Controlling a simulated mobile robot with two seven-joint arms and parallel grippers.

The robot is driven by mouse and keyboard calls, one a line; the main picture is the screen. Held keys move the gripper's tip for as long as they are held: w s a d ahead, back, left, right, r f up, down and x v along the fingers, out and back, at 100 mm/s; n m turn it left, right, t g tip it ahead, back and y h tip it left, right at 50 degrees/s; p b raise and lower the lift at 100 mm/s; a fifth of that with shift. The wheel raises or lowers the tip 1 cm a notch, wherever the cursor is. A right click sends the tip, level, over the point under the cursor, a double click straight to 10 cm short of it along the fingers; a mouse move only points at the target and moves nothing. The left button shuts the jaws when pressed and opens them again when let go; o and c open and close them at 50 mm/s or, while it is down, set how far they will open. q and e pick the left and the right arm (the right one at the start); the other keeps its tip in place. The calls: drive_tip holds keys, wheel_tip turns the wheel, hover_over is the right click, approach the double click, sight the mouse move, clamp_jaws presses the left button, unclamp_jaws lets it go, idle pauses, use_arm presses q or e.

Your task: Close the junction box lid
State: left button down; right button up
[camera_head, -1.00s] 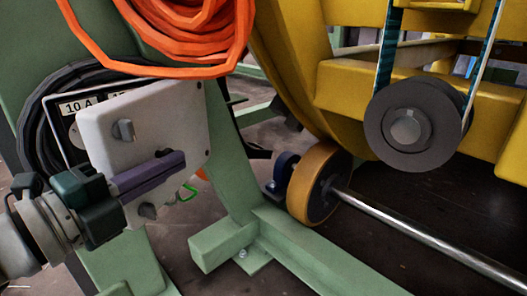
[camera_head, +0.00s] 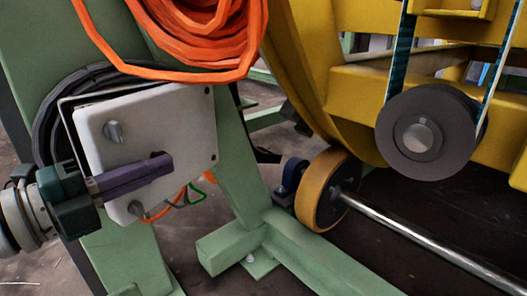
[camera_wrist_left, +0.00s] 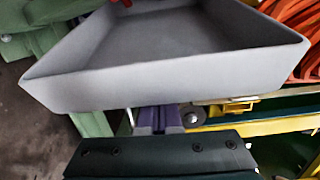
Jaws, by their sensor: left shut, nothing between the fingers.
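The junction box lid (camera_head: 165,120) is a pale grey panel with small dark corner screws and grey knobs (camera_head: 113,132) on its left side. It stands tilted over the box, whose dark-edged frame (camera_head: 66,112) shows along its left and top. My left gripper (camera_head: 168,163), with purple fingers, is shut and empty in front of the lid's lower half; I cannot tell whether it touches. In the left wrist view, a grey shallow hollow part (camera_wrist_left: 170,85), apparently the lid, fills the top, above the purple fingers (camera_wrist_left: 157,120). My right gripper is not in view.
Orange cable coils (camera_head: 190,40) hang above the lid, and a black cable coil (camera_head: 50,110) is behind it. Green and orange wires (camera_head: 190,193) show below. A green frame (camera_head: 235,165) stands to the right, then a yellow roller (camera_head: 323,190) and yellow machine.

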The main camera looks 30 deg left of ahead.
sight(121, 163)
use_arm(q)
drive_tip(key=a, duration=0.5)
drive_tip(key=shift+s+a, duration=0.3)
drive_tip(key=shift+s, duration=0.05)
drive_tip(key=shift+f, duration=0.1)
